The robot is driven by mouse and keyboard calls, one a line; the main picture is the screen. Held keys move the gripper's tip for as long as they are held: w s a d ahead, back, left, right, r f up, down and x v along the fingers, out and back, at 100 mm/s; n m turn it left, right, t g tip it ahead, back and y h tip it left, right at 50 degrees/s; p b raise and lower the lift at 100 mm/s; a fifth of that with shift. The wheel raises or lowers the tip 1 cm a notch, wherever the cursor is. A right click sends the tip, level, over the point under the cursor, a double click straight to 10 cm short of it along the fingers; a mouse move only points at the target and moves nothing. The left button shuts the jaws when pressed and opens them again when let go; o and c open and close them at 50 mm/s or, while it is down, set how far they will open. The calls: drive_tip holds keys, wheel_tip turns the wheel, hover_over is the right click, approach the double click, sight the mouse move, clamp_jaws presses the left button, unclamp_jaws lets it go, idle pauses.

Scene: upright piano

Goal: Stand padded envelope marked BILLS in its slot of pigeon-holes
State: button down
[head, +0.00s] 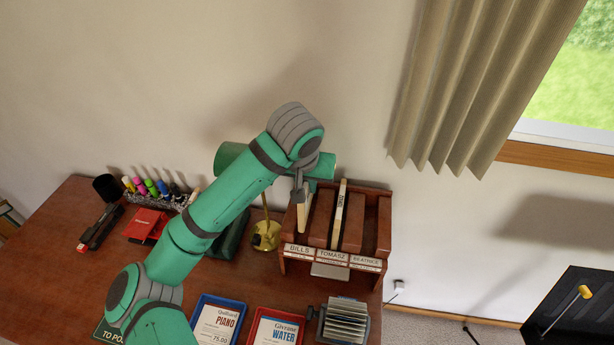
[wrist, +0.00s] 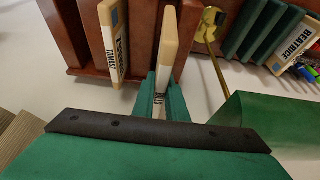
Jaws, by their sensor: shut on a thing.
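The pigeon-holes (head: 384,235) are a reddish-brown wooden rack at the desk's right end, with front labels BILLS, TOMASZ and BEATRICE. My gripper (wrist: 160,103) is shut on a cream padded envelope (wrist: 168,48), whose marking I cannot read. In the head view this envelope (head: 305,214) stands nearly upright at the leftmost slot, behind the BILLS label (head: 298,250). Wood shows on both sides of it; its lower end is hidden. A second envelope marked TOMASZ (wrist: 112,45) stands in the middle slot, also seen in the head view (head: 339,215). The BEATRICE slot looks empty.
An envelope marked BEATRICE (wrist: 294,40) leans in a green rack (wrist: 262,28). A brass object (head: 266,236) stands just left of the pigeon-holes. Blue (head: 218,308) and red (head: 274,325) trays and a dark card holder (head: 345,322) lie in front. The wall is close behind.

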sight(303, 186)
drive_tip(key=shift+f, duration=2.85)
drive_tip(key=c, duration=1.7)
unclamp_jaws()
drive_tip(key=v, duration=1)
drive_tip(key=shift+s+r, duration=0.2)
drive_tip(key=shift+r, duration=0.2)
